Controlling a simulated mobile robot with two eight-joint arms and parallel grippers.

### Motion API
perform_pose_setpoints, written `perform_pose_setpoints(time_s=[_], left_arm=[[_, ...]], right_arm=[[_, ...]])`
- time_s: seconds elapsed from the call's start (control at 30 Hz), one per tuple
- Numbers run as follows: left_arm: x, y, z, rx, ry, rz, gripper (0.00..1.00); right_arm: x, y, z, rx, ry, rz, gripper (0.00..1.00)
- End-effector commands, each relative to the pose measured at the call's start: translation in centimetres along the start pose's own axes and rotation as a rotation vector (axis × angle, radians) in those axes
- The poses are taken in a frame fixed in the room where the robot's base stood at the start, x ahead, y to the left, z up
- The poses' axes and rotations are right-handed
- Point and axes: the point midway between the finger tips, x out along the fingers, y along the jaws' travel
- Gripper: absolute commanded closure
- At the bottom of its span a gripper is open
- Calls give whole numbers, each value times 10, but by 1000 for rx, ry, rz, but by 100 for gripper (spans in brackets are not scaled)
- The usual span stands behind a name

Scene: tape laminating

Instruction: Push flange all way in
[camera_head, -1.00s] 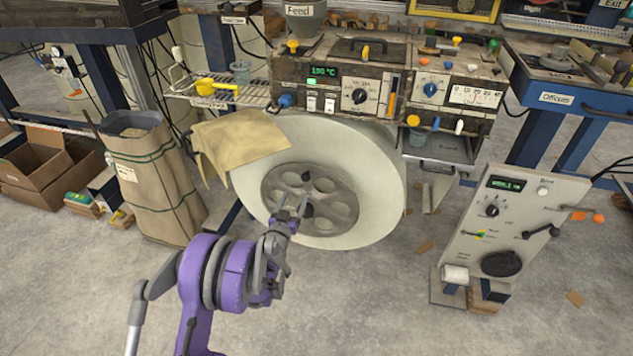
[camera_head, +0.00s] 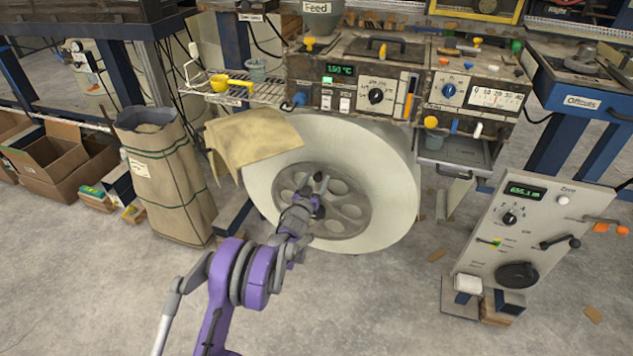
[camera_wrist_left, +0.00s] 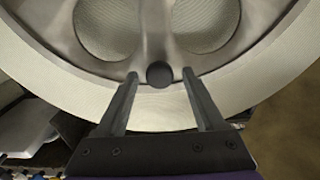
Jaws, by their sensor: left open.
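The flange (camera_head: 350,211) is a grey metal disc with several round holes, set in the centre of a large cream roll (camera_head: 398,190) under the machine. My left gripper (camera_head: 318,184) is in front of the flange's left part. In the left wrist view the flange (camera_wrist_left: 215,55) fills the top, with a dark round knob (camera_wrist_left: 159,74) near its rim. My left gripper's two fingers (camera_wrist_left: 160,75) are apart, with the knob between their tips. I cannot tell whether they touch the flange. How deep the flange sits is not clear. My right gripper is not in view.
A tan sheet (camera_head: 250,140) hangs over the roll's upper left. A paper sack (camera_head: 167,175) stands to the left. A control panel (camera_head: 540,235) stands to the right. The machine (camera_head: 360,75) with knobs is above the roll.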

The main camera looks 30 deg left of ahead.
Motion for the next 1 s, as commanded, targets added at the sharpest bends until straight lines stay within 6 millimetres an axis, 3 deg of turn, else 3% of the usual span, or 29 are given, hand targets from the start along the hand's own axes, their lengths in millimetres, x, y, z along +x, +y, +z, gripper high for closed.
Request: perform_pose_setpoints(time_s=[0.2, 0.6, 1.0], left_arm=[[0, 0, 0, 0, 0, 0, 32], [0, 0, 0, 0, 0, 0, 100], [0, 0, 0, 0, 0, 0, 100]], right_arm=[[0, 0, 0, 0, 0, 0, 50], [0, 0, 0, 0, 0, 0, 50], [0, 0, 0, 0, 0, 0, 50]])
